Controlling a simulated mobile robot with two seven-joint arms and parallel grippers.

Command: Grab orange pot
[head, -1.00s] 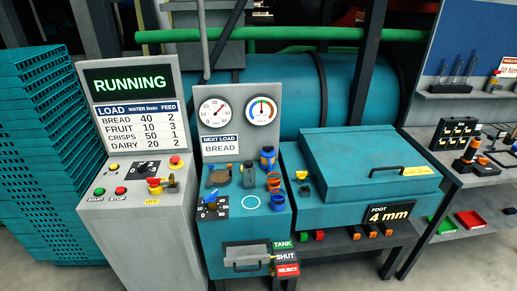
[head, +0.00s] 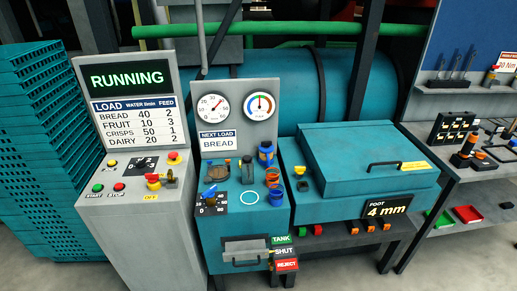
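A small orange pot (head: 272,176) stands on the teal machine top, at the right of the middle panel in the head view. Neither of my grippers shows in the head view, so nothing is seen touching the pots.
A white ring mark (head: 249,198) lies left of the orange items. A dark container (head: 247,171) and a round brown dish (head: 215,172) stand further left. A teal lidded box (head: 365,160) with a black handle is at right. A grey control console (head: 140,215) stands at left.

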